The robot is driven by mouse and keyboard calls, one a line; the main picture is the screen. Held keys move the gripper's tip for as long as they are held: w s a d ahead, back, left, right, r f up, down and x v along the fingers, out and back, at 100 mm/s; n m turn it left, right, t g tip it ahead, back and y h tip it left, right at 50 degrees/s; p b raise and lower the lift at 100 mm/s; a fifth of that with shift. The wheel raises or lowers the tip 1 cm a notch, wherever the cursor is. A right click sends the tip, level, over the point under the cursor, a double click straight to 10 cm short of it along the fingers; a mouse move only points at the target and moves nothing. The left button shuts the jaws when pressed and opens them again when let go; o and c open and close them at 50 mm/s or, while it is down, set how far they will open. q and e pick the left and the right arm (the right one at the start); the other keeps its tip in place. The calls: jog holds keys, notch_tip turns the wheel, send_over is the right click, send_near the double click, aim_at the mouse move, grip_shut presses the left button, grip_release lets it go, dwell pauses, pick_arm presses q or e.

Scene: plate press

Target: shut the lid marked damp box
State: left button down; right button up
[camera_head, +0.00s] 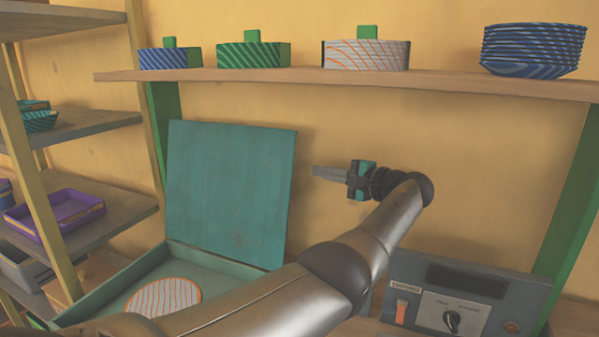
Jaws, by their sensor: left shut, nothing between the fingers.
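A teal box (100,307) stands at the lower left, and its flat teal lid (230,190) stands open, nearly upright at its back edge. No marking on the lid is readable from here. A round white plate with orange stripes (165,297) lies in the box. My left gripper (314,171) is shut and empty, to the right of the lid in the picture, its fingers pointing left towards it. A gap shows between the fingertips and the lid's right edge. My left arm hides the front right of the box. My right gripper is out of view.
A wooden shelf (290,81) above holds several striped lidded containers (366,55) and a stack of blue bowls (530,50). A grey control unit (465,300) with a knob and orange switch stands at the lower right. A rack with purple trays (55,213) is at the left.

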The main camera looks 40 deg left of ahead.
pick_arm(q)
jog(key=shift+s+a+r+p, duration=0.15)
jog(key=shift+s+a+p, duration=0.25)
jog(key=shift+s+a, duration=0.6)
jog(key=shift+s+a+r+p, duration=0.15)
jog(key=shift+s+a+p, duration=0.25)
jog(key=shift+s+a, duration=0.55)
jog(key=shift+w+a, duration=0.15)
jog(key=shift+w, duration=0.05)
